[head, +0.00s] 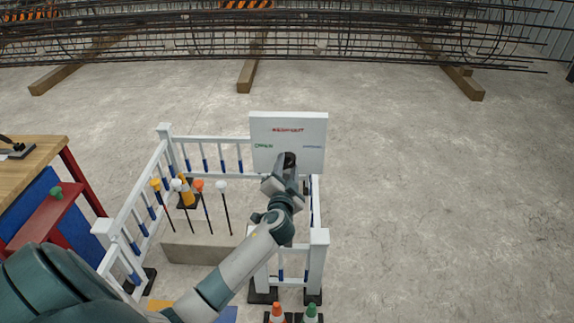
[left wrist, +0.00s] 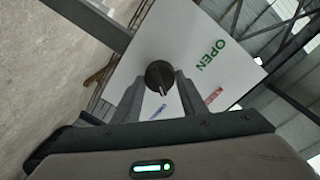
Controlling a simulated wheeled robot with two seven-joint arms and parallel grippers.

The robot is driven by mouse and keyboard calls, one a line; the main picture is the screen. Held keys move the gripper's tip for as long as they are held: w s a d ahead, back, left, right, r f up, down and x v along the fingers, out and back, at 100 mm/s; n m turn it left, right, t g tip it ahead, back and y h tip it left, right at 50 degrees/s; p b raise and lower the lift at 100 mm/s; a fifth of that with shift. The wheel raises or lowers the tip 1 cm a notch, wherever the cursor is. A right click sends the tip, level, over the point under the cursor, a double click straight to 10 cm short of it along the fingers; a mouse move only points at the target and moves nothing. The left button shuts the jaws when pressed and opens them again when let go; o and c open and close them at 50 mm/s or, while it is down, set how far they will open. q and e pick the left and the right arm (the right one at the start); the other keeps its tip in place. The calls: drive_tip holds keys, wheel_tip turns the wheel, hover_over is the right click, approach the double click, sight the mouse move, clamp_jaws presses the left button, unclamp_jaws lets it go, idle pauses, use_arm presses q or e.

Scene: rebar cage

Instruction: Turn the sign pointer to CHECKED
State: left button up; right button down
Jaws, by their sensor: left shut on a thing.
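The white sign board (head: 314,128) stands on the railing in the head view, with a red word at the top, a green word at left and a small blue word at right. In the left wrist view the board (left wrist: 182,35) is tilted and shows a green OPEN, a red word and a blue word too small to read. The dark round knob (left wrist: 158,72) has a pale mark pointing down, roughly towards the blue word. My left gripper (left wrist: 160,92) is shut on the knob, a finger on each side. In the head view my left gripper (head: 289,160) hides the knob.
White railings (head: 208,140) surround a bay with several coloured-topped rods (head: 207,213). Small orange (head: 277,313) and green (head: 310,313) cones stand at the front. A wooden workbench (head: 30,160) is at left. Rebar (head: 250,40) lies behind; the floor at right is clear.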

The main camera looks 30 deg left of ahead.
use_arm(q)
drive_tip(key=m+p, duration=0.1)
drive_tip(key=m, duration=0.3)
drive_tip(key=shift+d+m+g+p, duration=0.1)
drive_tip(key=shift+m+g+p, duration=0.2)
drive_tip(key=shift+m+p, duration=0.1)
drive_tip(key=o, duration=1.1)
drive_tip(key=shift+c, duration=0.2)
drive_tip(key=shift+s+d, duration=0.1)
drive_tip(key=shift+s+d+b, duration=0.3)
drive_tip(key=shift+s, duration=0.25)
drive_tip(key=b+v, duration=0.4)
drive_tip(key=v, duration=1.2)
